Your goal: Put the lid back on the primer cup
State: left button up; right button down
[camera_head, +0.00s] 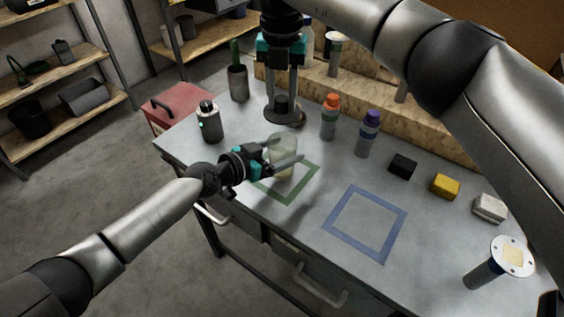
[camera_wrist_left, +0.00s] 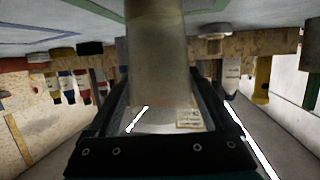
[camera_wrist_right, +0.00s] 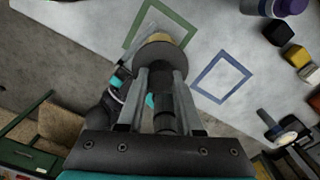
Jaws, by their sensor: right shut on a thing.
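The primer cup (camera_head: 283,152) is a pale, translucent cup standing upright on the table by the green square outline. My left gripper (camera_head: 287,162) has its fingers on either side of the cup; whether they touch it is hard to tell. The cup also fills the space between those fingers in the left wrist view (camera_wrist_left: 157,60). My right gripper (camera_head: 283,98) points down and is shut on the dark knob of the round lid (camera_head: 290,118). The lid appears behind the cup in the head view and beyond the fingertips in the right wrist view (camera_wrist_right: 158,50).
A grey-and-black bottle (camera_head: 209,124) stands at the left edge. An orange-capped bottle (camera_head: 329,120) and a purple-capped bottle (camera_head: 367,136) stand right of the lid. Several small blocks lie farther right. The blue square outline (camera_head: 369,187) is empty. A wooden ledge (camera_head: 380,105) runs behind.

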aim_at(282, 118)
pick_arm(q)
grip_shut()
dwell(0.4)
pick_arm(e)
jog(key=shift+f, duration=2.5)
jog(key=shift+f, duration=0.15)
jog(key=shift+f, duration=0.7)
jog(key=shift+f, duration=0.65)
jog(key=c, duration=0.5)
grip_release()
